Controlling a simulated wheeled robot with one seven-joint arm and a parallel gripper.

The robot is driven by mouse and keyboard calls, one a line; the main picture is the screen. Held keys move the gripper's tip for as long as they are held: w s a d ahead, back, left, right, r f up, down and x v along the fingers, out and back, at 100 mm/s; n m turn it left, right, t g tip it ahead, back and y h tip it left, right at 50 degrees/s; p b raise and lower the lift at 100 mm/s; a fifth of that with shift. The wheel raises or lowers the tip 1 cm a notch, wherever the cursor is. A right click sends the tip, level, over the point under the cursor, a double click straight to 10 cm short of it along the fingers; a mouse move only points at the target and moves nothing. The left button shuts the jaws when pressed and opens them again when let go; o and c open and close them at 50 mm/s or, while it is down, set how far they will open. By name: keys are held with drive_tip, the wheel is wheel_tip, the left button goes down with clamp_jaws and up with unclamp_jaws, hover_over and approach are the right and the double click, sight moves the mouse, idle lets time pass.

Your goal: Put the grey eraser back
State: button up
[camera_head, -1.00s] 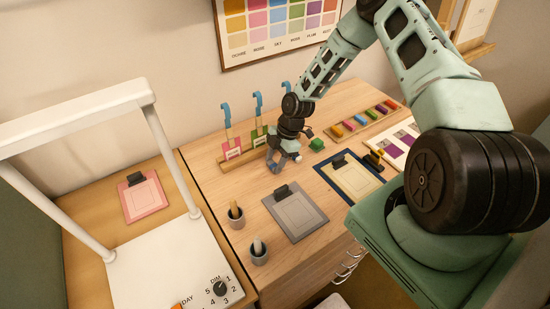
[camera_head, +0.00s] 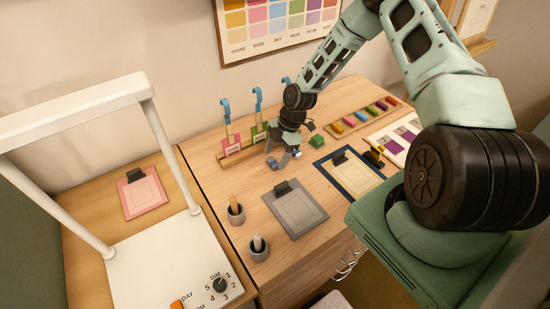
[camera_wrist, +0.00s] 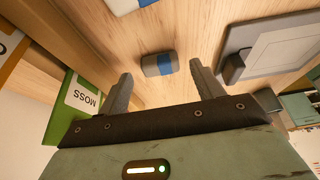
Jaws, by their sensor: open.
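The grey eraser with a blue band (camera_wrist: 158,64) lies on the wooden tabletop in the wrist view. My gripper (camera_wrist: 163,84) is open and empty, with one finger on each side of the eraser's line and the eraser just beyond the fingertips. In the head view my gripper (camera_head: 284,161) is low over the table, in front of the labelled rack. I cannot clearly make out the grey eraser there, as the fingers crowd that spot. A white block with a blue band (camera_wrist: 130,4) is partly cut off at the wrist view's top edge.
The rack with a green MOSS card (camera_wrist: 76,108) is close on the left in the wrist view. A grey clipboard (camera_head: 296,212) lies in front of my gripper. A green block (camera_head: 317,142) and a blue-edged clipboard (camera_head: 331,177) are to the right. Two grey cups (camera_head: 259,255) stand front left.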

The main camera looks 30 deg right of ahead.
drive_tip(key=b+v, duration=0.3)
drive_tip(key=v, duration=0.6)
drive_tip(key=s+a+r+m+g+h, duration=0.1)
drive_tip(key=s+a+r+m, duration=0.1)
drive_tip(key=s+a+r, duration=0.5)
drive_tip(key=s+a+r+m+h, duration=0.2)
drive_tip(key=a+r, duration=0.2)
drive_tip(key=a, duration=0.5)
drive_tip(key=s+a+r+m, duration=0.3)
drive_tip(key=s+a+r, duration=0.1)
drive_tip(key=s, duration=0.5)
drive_tip(key=s+a+r+m+t+h, duration=0.1)
drive_tip(key=s+a+r+m, duration=0.2)
drive_tip(key=s, duration=0.7)
drive_tip(key=shift+a+r+b, duration=0.3)
drive_tip(key=shift+a+r, duration=0.55)
drive_tip(key=shift+a, duration=0.05)
